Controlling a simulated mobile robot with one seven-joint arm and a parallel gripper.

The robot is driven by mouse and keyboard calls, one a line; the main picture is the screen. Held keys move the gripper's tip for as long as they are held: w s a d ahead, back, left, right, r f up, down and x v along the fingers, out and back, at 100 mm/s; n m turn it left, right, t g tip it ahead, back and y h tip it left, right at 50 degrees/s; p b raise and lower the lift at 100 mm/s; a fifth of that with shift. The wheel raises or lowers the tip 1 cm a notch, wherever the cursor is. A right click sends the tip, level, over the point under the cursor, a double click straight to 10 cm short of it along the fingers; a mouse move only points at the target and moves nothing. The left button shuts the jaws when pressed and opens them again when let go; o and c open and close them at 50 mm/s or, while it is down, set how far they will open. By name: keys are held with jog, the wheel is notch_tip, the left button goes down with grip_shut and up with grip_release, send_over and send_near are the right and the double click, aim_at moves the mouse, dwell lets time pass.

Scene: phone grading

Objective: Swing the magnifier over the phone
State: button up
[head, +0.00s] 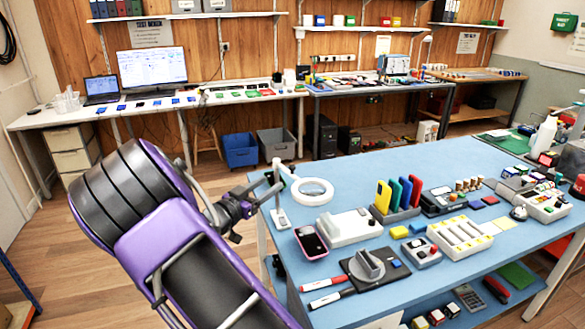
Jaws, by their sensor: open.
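The magnifier (312,191) is a white ring-shaped lens head on a jointed arm. Its stand is at the left end of the blue bench. The ring is behind the phone, apart from it in the picture. The phone (311,242) has a dark screen and a pink edge and lies near the bench's left edge. My gripper (262,195) is open, just left of the magnifier's stand. Its fingertips look close to the magnifier's arm; I cannot tell whether they touch. My purple and grey arm fills the lower left.
A white device (348,228) stands right of the phone. A dark mat with a grey holder (368,266) and markers (327,298) lie in front. Several coloured upright phones stand in a rack (397,213). The blue bench (345,165) is clear behind the magnifier.

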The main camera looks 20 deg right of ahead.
aim_at(290, 169)
jog(key=x, duration=1.2)
jog(key=shift+c, duration=0.2)
grip_shut()
dwell(0.9)
